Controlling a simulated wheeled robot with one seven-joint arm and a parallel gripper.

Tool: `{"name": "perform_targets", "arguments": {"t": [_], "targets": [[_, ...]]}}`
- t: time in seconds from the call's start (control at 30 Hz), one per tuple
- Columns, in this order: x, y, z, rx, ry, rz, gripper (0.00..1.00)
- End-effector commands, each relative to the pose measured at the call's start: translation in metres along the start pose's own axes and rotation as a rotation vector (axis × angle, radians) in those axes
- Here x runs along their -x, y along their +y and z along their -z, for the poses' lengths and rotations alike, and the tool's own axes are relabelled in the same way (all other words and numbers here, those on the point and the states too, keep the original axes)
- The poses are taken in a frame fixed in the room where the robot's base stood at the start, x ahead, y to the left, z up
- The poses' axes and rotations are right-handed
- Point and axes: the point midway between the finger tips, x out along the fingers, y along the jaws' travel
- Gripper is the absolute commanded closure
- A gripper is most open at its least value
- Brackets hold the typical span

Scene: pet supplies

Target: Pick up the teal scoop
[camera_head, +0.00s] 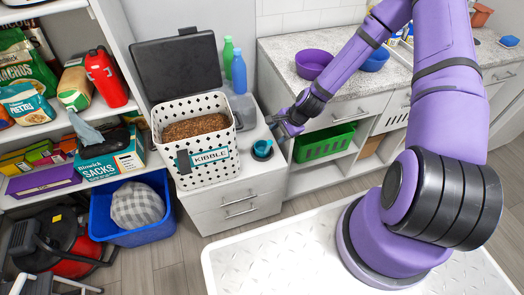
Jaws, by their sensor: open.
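The teal scoop (262,149) is on the white cabinet top, just right of the white kibble bin. It looks like a small teal cup with a dark opening, and its handle is hard to make out. My gripper (279,130) is open and a little above and to the right of the scoop, pointing toward it. It appears apart from the scoop, though the exact gap is hard to tell. The perforated kibble bin (217,172) stands with its dark lid raised and brown kibble inside.
A green bottle (228,62) and a blue bottle (239,73) stand behind the scoop. A purple bowl (313,64) and a blue bowl (374,60) sit on the counter at right. A green basket (325,145) is on the shelf below. A blue tub (128,238) stands on the floor at left.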

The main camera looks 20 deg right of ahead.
Motion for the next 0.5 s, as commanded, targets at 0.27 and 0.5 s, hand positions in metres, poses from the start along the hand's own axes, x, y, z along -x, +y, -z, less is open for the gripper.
{"name": "perform_targets", "arguments": {"t": [0.27,0.5], "targets": [[-0.031,0.001,0.0,0.001,0.0,-0.001,0.49],[-0.053,0.004,-0.003,0.001,-0.002,-0.003,0.49]]}}
